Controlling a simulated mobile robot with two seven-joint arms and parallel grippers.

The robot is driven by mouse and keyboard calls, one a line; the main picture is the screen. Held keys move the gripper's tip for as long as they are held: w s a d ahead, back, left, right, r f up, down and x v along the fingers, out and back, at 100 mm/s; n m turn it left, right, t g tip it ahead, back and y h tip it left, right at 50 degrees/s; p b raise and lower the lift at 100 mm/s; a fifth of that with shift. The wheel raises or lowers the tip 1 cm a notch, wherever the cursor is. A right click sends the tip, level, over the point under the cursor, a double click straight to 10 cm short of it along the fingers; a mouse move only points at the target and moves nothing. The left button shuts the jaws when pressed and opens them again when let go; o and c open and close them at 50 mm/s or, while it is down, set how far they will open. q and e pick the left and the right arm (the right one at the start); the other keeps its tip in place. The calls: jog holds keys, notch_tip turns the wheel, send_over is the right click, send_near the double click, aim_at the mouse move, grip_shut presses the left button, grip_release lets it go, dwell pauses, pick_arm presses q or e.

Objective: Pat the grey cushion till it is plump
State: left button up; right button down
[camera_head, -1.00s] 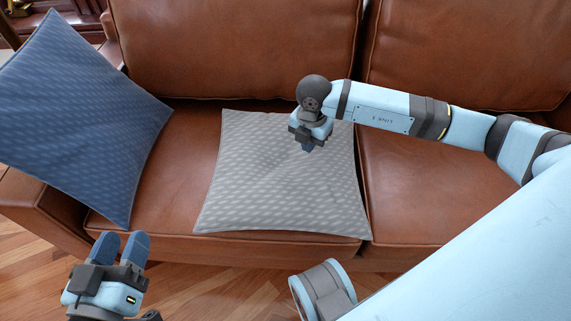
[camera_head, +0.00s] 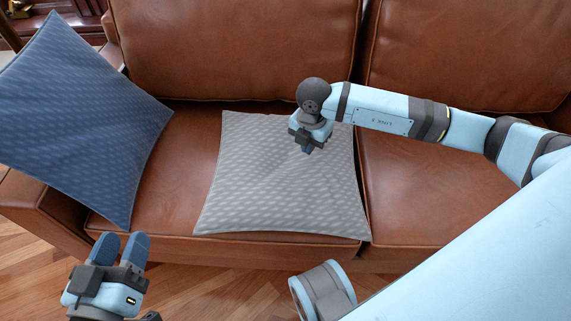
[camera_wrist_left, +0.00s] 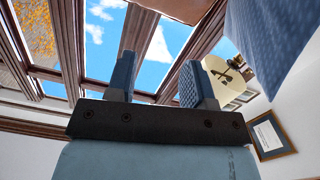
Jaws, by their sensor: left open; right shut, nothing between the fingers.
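The grey cushion (camera_head: 270,190) lies flat on the brown leather sofa seat, with a pale dash pattern. My right gripper (camera_head: 307,150) is shut and empty, pointing down over the cushion's upper right part. I cannot tell whether its fingertips touch the cloth. My left gripper (camera_head: 121,247) is open and empty, fingers up, in front of the sofa at the lower left. In the left wrist view its two blue fingers (camera_wrist_left: 158,85) stand apart with nothing between them.
A blue cushion (camera_head: 85,120) leans at the sofa's left end; its edge also shows in the left wrist view (camera_wrist_left: 275,40). The sofa (camera_head: 450,215) has bare seat to the right of the grey cushion. Wooden floor (camera_head: 220,290) lies in front.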

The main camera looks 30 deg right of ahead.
pick_arm(q)
jog(key=shift+f, duration=0.15)
pick_arm(e)
jog(key=shift+s+f, duration=0.1)
jog(key=shift+f, duration=0.05)
jog(key=shift+r, duration=0.3)
notch_tip(320, 180, up, 7)
jog(key=p, duration=0.6)
jog(key=shift+r, duration=0.15)
pick_arm(q)
notch_tip(320, 180, up, 9)
jog(key=a+t+p, duration=0.1)
jog(key=t, duration=0.2)
jog(key=shift+n, duration=0.4)
pick_arm(e)
jog(key=shift+r, duration=0.6)
pick_arm(q)
jog(key=shift+s+f, duration=0.1)
